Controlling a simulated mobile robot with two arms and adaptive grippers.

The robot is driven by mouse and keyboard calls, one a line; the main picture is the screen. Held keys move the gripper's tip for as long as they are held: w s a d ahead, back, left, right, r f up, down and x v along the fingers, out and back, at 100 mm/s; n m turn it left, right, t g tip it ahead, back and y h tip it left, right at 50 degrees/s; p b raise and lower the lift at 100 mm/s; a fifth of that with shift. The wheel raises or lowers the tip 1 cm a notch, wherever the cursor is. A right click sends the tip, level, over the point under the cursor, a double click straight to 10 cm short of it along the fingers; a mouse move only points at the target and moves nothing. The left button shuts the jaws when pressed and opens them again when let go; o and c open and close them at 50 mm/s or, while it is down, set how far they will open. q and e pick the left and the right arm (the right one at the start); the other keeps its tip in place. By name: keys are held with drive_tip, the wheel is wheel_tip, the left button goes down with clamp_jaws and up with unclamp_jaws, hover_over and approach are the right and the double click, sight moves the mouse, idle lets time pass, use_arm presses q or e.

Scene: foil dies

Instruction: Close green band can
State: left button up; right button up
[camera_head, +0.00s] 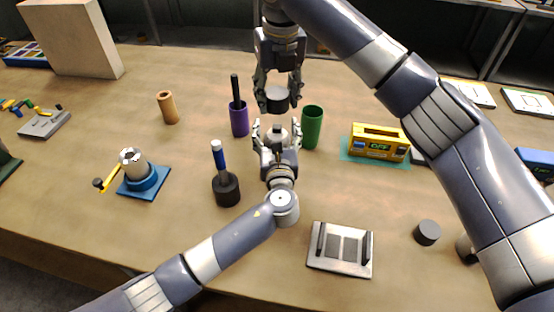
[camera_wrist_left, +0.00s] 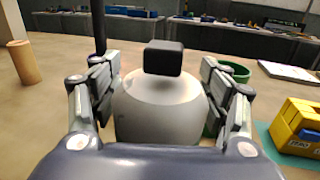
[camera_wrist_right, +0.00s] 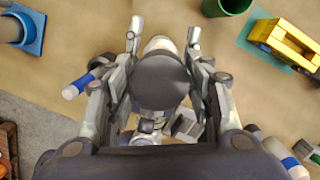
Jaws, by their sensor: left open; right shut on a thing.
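My right gripper (camera_head: 277,93) is shut on a dark round piece (camera_head: 277,99) and holds it up, beyond my left gripper. In the right wrist view the piece shows as a dark disc (camera_wrist_right: 160,80) between the fingers. My left gripper (camera_head: 272,130) is open, with its fingers on either side of a pale rounded body (camera_wrist_left: 160,105) topped by a black knob (camera_wrist_left: 164,58). I cannot tell whether the fingers touch it. Its lower part is hidden, and I see no green band on it. A green open cylinder (camera_head: 312,127) stands just right of my left gripper.
A purple holder (camera_head: 239,119) with a black rod stands left of the grippers. A dark holder (camera_head: 226,190) with a blue-handled tool is nearer. A yellow device (camera_head: 380,141) stands right, a grey plate fixture (camera_head: 340,250) in front, and a dark cylinder (camera_head: 427,232) beside it.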

use_arm(q)
drive_tip(key=c, duration=1.7)
clamp_jaws()
